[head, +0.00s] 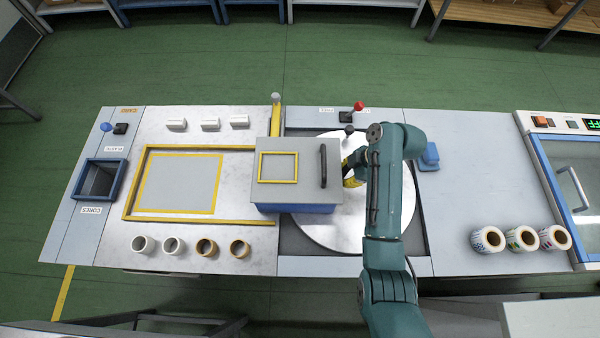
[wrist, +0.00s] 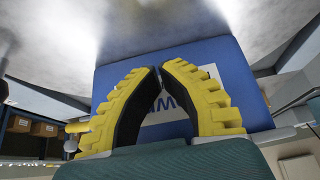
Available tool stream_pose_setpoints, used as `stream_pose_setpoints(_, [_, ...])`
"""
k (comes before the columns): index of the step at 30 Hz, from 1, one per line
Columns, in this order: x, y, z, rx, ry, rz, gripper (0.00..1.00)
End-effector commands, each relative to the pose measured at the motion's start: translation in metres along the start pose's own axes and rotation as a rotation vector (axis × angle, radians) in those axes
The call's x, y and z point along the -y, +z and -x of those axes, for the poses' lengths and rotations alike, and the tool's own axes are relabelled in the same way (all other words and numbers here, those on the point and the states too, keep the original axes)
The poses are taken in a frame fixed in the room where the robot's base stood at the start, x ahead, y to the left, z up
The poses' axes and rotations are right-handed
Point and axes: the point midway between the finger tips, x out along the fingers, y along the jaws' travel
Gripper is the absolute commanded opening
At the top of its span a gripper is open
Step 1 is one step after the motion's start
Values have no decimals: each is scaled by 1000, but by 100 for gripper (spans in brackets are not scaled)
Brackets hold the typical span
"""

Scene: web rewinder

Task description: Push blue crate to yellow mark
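The blue crate (head: 297,208) has a grey lid (head: 300,150) with a black handle and a small yellow square outline. It stands across the left part of the round white plate and the right end of the yellow rails. The yellow mark (head: 178,212) is a rectangle outline on the pale table, left of the crate and apart from it. My gripper (head: 348,180) is right of the crate, low beside its right side. In the wrist view its yellow fingers (wrist: 160,69) meet at the tips, empty, before the crate's blue wall (wrist: 222,60). Whether they touch it is unclear.
Yellow rails (head: 200,220) border the mark on three sides, open towards the crate. Several core rings (head: 174,246) stand in front, and white blocks (head: 210,124) behind. A red-knobbed lever (head: 358,106) stands behind the plate (head: 330,232). Label rolls (head: 522,238) lie at right.

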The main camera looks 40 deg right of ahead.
Motion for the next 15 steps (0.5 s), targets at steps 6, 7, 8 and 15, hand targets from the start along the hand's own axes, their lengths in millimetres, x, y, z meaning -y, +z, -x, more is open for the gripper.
stream_pose_setpoints(6, [1,-19,-10,-1,-3,2,0])
stream_pose_setpoints(7, [1,-21,-11,-1,-3,2,0])
stream_pose_setpoints(8, [1,-24,-12,-1,-4,2,0])
stream_pose_setpoints(15, [1,-42,-23,-1,-3,2,0])
